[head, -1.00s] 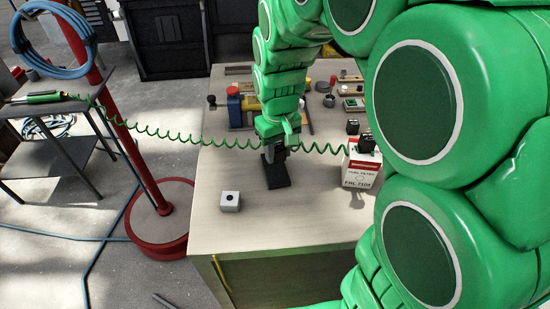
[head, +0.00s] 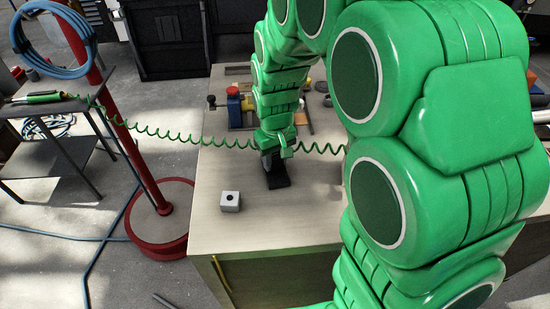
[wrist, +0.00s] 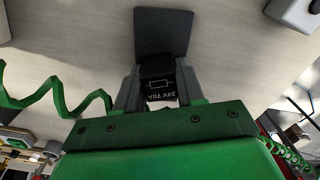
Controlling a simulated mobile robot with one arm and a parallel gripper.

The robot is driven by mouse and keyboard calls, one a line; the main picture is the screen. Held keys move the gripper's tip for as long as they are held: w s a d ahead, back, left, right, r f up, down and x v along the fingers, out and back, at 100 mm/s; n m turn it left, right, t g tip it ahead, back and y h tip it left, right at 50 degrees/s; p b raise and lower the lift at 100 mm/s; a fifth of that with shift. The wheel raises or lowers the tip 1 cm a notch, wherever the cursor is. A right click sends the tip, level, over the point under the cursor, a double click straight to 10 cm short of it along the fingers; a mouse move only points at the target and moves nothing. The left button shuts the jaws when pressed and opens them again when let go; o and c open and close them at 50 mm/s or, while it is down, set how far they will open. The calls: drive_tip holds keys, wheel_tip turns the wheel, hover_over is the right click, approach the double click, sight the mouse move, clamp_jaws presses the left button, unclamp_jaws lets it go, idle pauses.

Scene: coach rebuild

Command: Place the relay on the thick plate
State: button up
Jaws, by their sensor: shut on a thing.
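My gripper (wrist: 158,90) is shut on the relay (wrist: 160,86), a small black block with "24V 70A" in white letters. The thick plate (wrist: 163,30) is a dark flat square on the bench, just beyond the relay in the wrist view. The relay overlaps the plate's near part in that view; I cannot tell whether they touch. In the head view my gripper (head: 270,160) points down at the plate (head: 279,180), and its fingers hide the relay.
A grey box with a dark hole (head: 230,201) stands left of the plate on the bench (head: 270,230). A green coiled cord (head: 180,138) stretches across behind the gripper. A blue and yellow device with a red knob (head: 236,104) is farther back. The bench front is clear.

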sight(275, 157)
drive_tip(key=shift+f, duration=0.1)
drive_tip(key=o, duration=1)
wheel_tip(275, 157, up, 11)
drive_tip(key=shift+w, duration=0.1)
drive_tip(key=s+d+m, duration=0.1)
drive_tip(key=s+d, duration=0.2)
drive_tip(key=s, duration=0.6)
drive_tip(key=s+d+r+m+g, duration=0.1)
drive_tip(key=s+d+m, duration=0.1)
drive_tip(key=s, duration=0.8)
drive_tip(key=s+d+m, duration=0.1)
drive_tip(key=s+d, duration=0.4)
drive_tip(key=s, duration=0.4)
drive_tip(key=shift+s+r+m+g, duration=0.3)
drive_tip(key=shift+s+r+g, duration=0.05)
drive_tip(key=shift+g, duration=0.05)
